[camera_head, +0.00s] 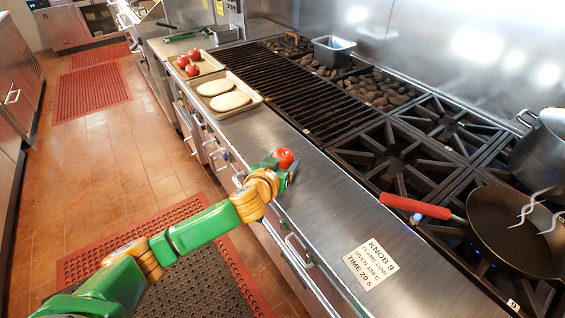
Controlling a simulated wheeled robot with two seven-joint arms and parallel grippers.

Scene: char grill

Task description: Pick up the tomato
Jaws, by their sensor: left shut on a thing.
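A red tomato (284,158) is held in my left gripper (283,166), whose green and orange arm reaches in from the lower left. The gripper is shut on the tomato above the front strip of the steel counter (310,190). Most of the fingers are hidden by the wrist and the tomato. Several more red tomatoes (192,69) sit on a tray farther back at the left. My right gripper is not in view.
A tray (258,97) with two flat pale pieces of bread (229,101) lies on the counter. Right of it are the char grill (320,95), burners (400,155), a frying pan (510,230) with a red handle, a pot (543,148) and a label card (370,265).

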